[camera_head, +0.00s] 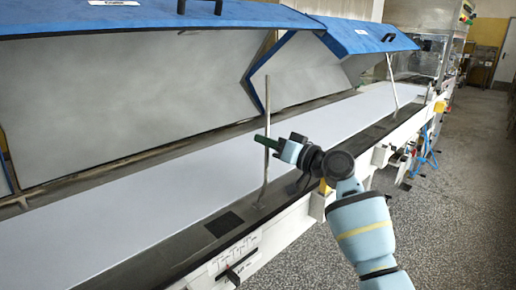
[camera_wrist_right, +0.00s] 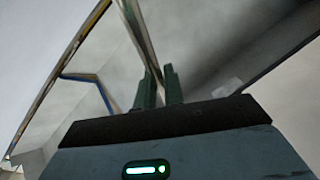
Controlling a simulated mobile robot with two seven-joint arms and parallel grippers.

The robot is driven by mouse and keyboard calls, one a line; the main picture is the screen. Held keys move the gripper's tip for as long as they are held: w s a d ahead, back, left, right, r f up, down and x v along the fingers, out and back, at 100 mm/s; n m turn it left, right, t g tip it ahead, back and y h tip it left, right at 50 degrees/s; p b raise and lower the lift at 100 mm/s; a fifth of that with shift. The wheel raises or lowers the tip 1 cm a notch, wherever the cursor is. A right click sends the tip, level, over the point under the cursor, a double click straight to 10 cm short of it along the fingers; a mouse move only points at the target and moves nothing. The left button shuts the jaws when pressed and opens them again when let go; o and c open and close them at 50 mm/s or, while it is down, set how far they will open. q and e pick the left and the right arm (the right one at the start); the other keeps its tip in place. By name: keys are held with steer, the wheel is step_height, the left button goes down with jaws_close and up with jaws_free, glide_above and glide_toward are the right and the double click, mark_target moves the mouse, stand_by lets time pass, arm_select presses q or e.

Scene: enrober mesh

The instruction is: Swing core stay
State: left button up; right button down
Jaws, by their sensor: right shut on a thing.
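A thin pale metal stay (camera_head: 267,108) stands nearly upright at the near edge of the conveyor in the head view. Its lower end is by the dark near rail, and its upper end shows in front of the raised hoods. My right gripper (camera_head: 266,142) is shut on the stay around its middle, reaching in from the right. In the right wrist view the stay (camera_wrist_right: 140,35) runs up from between the dark green fingers (camera_wrist_right: 159,86). I cannot tell whether its top touches a hood. My left gripper is not in view.
Two blue-edged hoods stand raised: a near one (camera_head: 130,20) and a farther one (camera_head: 365,35). A second stay (camera_head: 391,78) stands by the farther hood. The long white belt (camera_head: 120,215) is clear. Speckled floor (camera_head: 455,210) lies open at the right.

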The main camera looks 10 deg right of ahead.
arm_select(q)
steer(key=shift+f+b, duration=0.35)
steer(key=shift+b, duration=0.1)
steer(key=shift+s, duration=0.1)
